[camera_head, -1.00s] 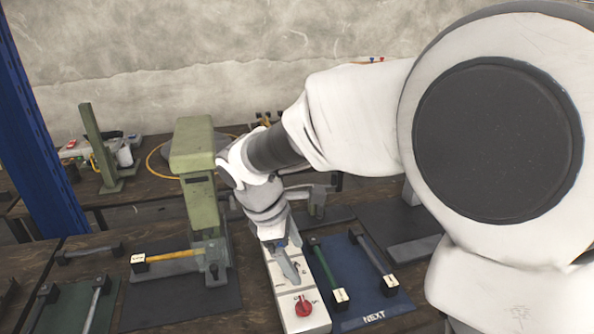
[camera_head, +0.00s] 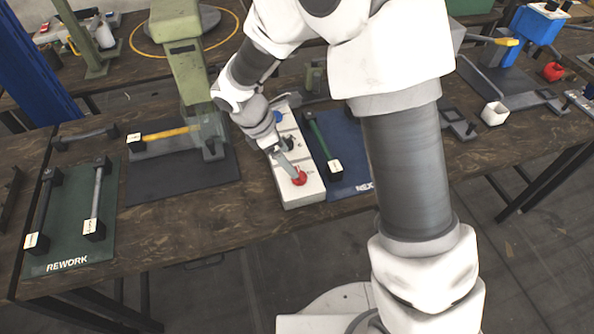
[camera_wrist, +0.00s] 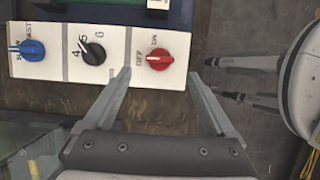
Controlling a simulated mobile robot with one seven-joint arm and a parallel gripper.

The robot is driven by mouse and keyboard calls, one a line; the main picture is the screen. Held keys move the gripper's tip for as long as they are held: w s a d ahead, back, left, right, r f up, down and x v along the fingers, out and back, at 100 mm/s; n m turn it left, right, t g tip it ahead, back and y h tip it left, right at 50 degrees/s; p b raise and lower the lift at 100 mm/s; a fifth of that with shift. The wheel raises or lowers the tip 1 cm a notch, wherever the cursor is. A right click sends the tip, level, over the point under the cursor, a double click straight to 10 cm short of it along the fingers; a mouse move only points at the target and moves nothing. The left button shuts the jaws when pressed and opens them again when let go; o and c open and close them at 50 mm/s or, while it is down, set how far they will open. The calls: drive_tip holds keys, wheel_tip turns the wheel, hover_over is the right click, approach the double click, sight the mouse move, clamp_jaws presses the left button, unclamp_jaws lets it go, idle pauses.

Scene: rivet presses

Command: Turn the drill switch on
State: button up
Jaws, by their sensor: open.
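The white control box (camera_head: 301,190) lies on the bench between the dark press mat and the blue mat. In the wrist view it carries a blue knob (camera_wrist: 32,50), a black numbered knob (camera_wrist: 93,51) and a red knob (camera_wrist: 159,59) with OFF and ON labels. The red knob also shows in the head view (camera_head: 299,178), at the box's front end. My gripper (camera_wrist: 165,80) is open, its fingers spread to either side below the red knob in the wrist view. In the head view my gripper (camera_head: 292,172) is over the box, close to the red knob. Contact cannot be told.
A green press (camera_head: 182,60) stands behind left, with a yellow-handled part (camera_head: 170,133) on the dark mat. A green REWORK mat (camera_head: 70,245) lies at left. The blue mat (camera_head: 350,140) right of the box holds a green-handled part (camera_head: 322,143).

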drive_tip(key=x, duration=0.7)
drive_tip(key=shift+b, duration=0.3)
drive_tip(key=c, duration=1.4)
